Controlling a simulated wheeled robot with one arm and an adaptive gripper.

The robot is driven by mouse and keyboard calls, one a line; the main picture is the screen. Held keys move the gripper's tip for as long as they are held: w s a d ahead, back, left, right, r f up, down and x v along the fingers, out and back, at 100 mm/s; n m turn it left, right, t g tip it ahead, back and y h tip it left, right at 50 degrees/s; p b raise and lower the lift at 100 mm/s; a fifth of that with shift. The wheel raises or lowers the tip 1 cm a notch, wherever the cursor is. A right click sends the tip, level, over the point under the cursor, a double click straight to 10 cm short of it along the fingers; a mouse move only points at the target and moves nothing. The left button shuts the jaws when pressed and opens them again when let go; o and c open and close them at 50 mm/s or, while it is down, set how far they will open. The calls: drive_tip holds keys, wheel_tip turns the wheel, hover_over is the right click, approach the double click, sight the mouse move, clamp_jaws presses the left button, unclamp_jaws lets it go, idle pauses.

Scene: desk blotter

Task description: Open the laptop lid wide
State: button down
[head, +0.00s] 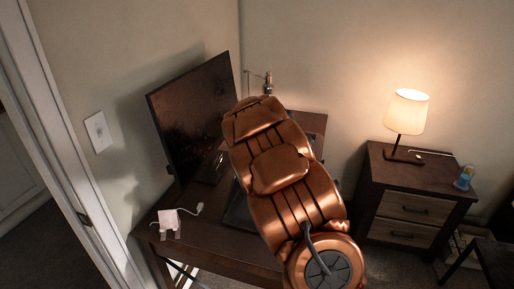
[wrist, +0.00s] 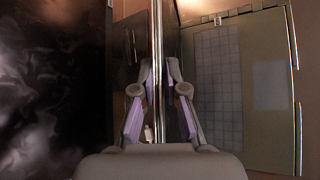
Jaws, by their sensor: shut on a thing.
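In the wrist view the laptop's base, with its grid of keys (wrist: 218,85), lies to the right of centre. The laptop lid (wrist: 158,40) shows nearly edge-on as a thin upright strip in the middle, raised from the base. My gripper (wrist: 161,105), with grey fingers and purple pads, has one finger on each side of the lid and is shut on it. In the head view my copper-coloured arm hides the gripper and most of the laptop; a dark edge of the laptop (head: 238,212) shows left of the arm.
A large dark monitor (head: 190,115) stands on the desk (head: 222,252), close to the laptop's left. A white charger and cable (head: 170,220) lie at the desk's left. A nightstand (head: 410,190) with a lit lamp (head: 406,110) stands at the right.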

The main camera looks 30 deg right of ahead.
drive_tip(key=shift+w+a+r+p, duration=0.35)
drive_tip(key=shift+w+a, duration=0.4)
drive_tip(key=shift+w, duration=0.05)
drive_tip(key=shift+w+a+p, duration=0.3)
drive_tip(key=shift+w+a, duration=0.25)
drive_tip(key=shift+w, duration=0.2)
drive_tip(key=c, duration=1.4)
unclamp_jaws()
drive_tip(key=v, duration=1.2)
drive_tip(key=shift+w+r, duration=0.1)
